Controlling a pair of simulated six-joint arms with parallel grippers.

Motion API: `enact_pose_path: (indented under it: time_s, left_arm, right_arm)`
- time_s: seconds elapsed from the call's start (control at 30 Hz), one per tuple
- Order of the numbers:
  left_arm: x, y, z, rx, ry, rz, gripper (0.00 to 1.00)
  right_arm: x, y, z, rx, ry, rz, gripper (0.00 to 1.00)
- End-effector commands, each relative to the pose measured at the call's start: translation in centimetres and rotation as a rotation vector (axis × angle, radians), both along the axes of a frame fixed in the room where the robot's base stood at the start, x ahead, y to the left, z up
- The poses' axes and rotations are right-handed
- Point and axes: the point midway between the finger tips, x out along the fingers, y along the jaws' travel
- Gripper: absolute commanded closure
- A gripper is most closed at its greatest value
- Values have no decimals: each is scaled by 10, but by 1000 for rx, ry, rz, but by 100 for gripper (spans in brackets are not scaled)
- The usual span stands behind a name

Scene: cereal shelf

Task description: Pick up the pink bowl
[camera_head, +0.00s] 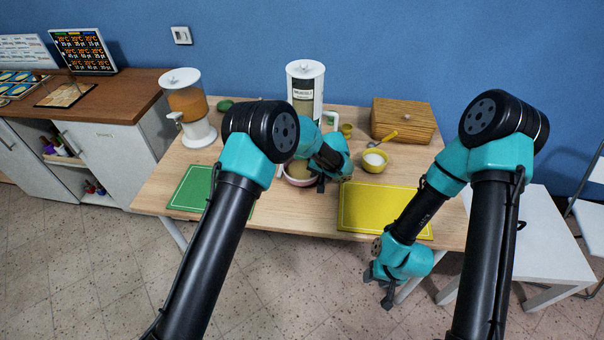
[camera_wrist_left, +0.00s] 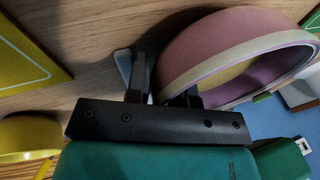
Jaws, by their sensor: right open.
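The pink bowl (camera_head: 297,182) is at the middle of the table, near its front, partly hidden by my left arm in the head view. In the left wrist view the pink bowl (camera_wrist_left: 215,45) fills the upper right, with a pale rim and yellowish inside. My left gripper (camera_wrist_left: 165,90) has one finger outside the bowl wall and one inside, close together with the rim between them. It also shows in the head view (camera_head: 322,182). My right gripper (camera_head: 378,290) is open and empty, below and in front of the table's front edge.
A yellow bowl (camera_head: 374,160) with white contents and a yellow-handled spoon (camera_head: 383,138) stand right of the pink bowl. A yellow mat (camera_head: 380,210) and green mat (camera_head: 190,190) lie at front. A cereal dispenser (camera_head: 305,90), juice dispenser (camera_head: 187,105) and wooden box (camera_head: 403,120) stand behind.

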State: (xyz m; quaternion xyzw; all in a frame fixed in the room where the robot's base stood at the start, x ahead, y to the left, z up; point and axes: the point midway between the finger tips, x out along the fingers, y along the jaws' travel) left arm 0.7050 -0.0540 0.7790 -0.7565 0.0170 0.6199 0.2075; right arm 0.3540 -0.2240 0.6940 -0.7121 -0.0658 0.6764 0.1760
Motion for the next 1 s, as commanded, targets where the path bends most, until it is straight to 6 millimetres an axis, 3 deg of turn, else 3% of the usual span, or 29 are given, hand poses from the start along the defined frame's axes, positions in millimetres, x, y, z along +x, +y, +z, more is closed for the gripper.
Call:
enact_pose_path:
  time_s: [0.33, 0.57, 1.0]
  left_arm:
    - [0, 0, 0, 0, 0, 0, 78]
    - [0, 0, 0, 0, 0, 0, 100]
    - [0, 0, 1, 0, 0, 0, 100]
  right_arm:
    - [0, 0, 0, 0, 0, 0, 53]
    - [0, 0, 0, 0, 0, 0, 53]
    - [0, 0, 0, 0, 0, 0, 53]
